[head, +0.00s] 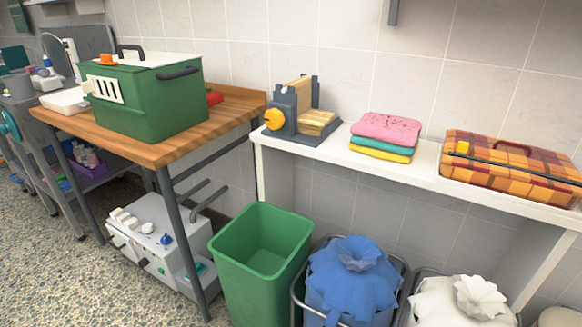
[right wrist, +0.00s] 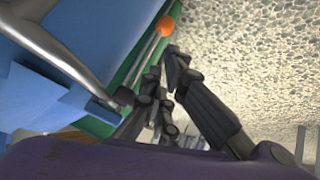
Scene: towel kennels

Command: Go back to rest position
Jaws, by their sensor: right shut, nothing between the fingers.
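My right gripper (right wrist: 170,68) shows in the right wrist view, its dark fingers closed together with nothing held. Its tips point toward a small orange ball-like part (right wrist: 166,25), and I cannot tell how far apart they are. No gripper shows in the head view, and my left gripper is in neither view. A stack of folded towels (head: 386,128), pink over teal and yellow, lies on the white shelf (head: 425,168). A green kennel-like box (head: 155,100) with a white top stands on the wooden table (head: 165,150).
A green bin (head: 235,285), a blue bag (head: 352,285) and a white bag (head: 465,300) stand below the shelf. A grey-and-yellow device (head: 295,112) and a plaid case (head: 510,168) rest on it. In the wrist view, a blue surface (right wrist: 90,30) lies left of the fingers; speckled floor (right wrist: 250,60) lies right.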

